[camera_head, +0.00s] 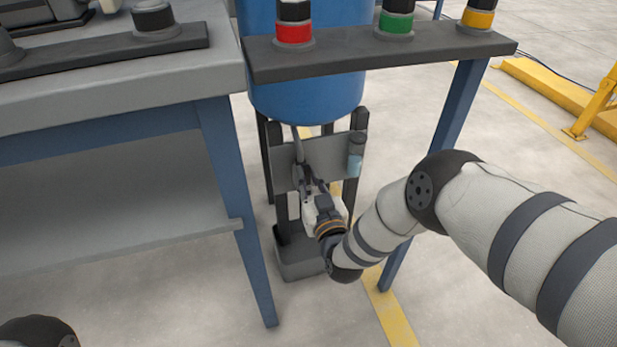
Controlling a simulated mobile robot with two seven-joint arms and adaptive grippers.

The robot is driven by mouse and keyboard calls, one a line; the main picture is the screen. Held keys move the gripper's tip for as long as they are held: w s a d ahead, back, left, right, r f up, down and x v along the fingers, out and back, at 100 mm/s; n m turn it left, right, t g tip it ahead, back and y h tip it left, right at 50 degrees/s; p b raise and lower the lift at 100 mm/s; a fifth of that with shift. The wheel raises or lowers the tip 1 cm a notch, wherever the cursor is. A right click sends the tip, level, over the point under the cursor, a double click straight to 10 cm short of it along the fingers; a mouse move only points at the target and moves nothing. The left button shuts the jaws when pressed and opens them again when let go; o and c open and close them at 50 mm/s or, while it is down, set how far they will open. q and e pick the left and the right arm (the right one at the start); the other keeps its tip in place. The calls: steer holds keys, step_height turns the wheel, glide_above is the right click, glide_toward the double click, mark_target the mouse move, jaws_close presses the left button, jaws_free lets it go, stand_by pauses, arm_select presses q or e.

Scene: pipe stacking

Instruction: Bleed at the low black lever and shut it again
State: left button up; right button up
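The low black lever cannot be made out clearly. A dark part (297,175) at the front of the grey plate, below the blue tank (305,95), may be it, partly hidden by my gripper. A thin grey pipe (298,146) comes down from the tank to this spot. My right gripper (304,180) reaches in from the lower right, and its fingertips are at this dark part. Whether the fingers are closed on it is too small to tell. My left gripper is not in view.
A grey plate (325,152) on dark legs carries a small bluish cylinder (356,158). A grey box (300,262) stands below. A dark shelf (420,46) with red, green and yellow fittings overhangs. A blue-legged bench (232,190) stands close on the left.

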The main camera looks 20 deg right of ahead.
steer(key=shift+o, duration=1.2)
steer(key=s, duration=1.2)
steer(key=shift+d, duration=0.2)
